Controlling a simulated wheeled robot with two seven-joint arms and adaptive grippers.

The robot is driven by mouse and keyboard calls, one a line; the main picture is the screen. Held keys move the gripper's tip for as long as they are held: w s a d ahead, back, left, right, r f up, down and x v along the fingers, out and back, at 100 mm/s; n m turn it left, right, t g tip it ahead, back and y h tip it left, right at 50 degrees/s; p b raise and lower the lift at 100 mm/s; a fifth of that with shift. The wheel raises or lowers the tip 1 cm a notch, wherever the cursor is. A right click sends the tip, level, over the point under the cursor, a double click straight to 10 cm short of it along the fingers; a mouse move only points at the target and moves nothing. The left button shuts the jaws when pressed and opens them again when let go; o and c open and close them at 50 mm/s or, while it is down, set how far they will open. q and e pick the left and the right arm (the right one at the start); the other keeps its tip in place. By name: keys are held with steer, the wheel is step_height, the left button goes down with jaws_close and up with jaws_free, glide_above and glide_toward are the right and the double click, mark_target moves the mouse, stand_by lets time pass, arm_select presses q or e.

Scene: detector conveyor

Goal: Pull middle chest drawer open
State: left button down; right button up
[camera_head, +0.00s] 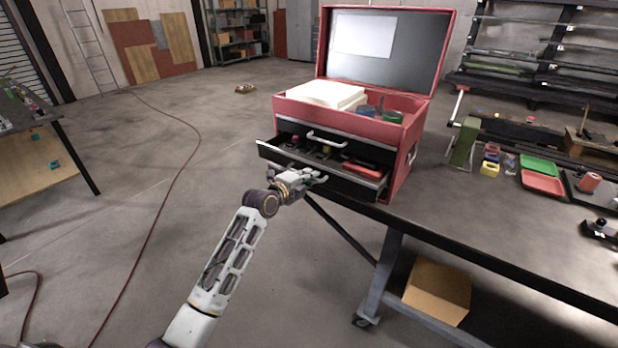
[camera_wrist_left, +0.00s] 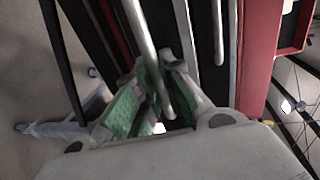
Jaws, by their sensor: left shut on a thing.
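The red tool chest (camera_head: 400,170) stands on the workbench with its lid up. Its middle drawer (camera_head: 375,182) is partly out, and red and dark items show inside. The closed top drawer with its silver handle (camera_head: 327,139) is above it. My left gripper (camera_head: 318,177) is at the front of the middle drawer. In the left wrist view, my left gripper (camera_wrist_left: 160,75) has its green-padded fingers shut around a grey bar handle (camera_wrist_left: 145,40). In the head view the gripper hides much of that handle. My right gripper is in neither view.
The workbench (camera_head: 480,228) extends right of the chest, with a green tray (camera_head: 538,166), a red tray (camera_head: 543,183) and small parts on it. A cardboard box (camera_head: 437,290) sits on the shelf below. The floor left of the chest is mostly open, with a red cable (camera_head: 160,205) lying across it.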

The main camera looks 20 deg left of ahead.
arm_select(q)
steer(key=shift+s, duration=0.1)
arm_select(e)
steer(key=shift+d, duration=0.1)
arm_select(q)
steer(key=f+p+v, duration=0.1)
steer(key=v, duration=0.5)
steer(key=shift+s+a, duration=0.2)
steer(key=shift+s, duration=0.15)
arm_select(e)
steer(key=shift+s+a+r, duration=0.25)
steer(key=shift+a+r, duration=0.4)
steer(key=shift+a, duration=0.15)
arm_select(q)
steer(key=shift+f, duration=0.2)
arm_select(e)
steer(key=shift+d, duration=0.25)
arm_select(q)
steer(key=c, duration=1.8)
jaws_free()
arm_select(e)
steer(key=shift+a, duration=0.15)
arm_select(q)
steer(key=shift+v, duration=3.75)
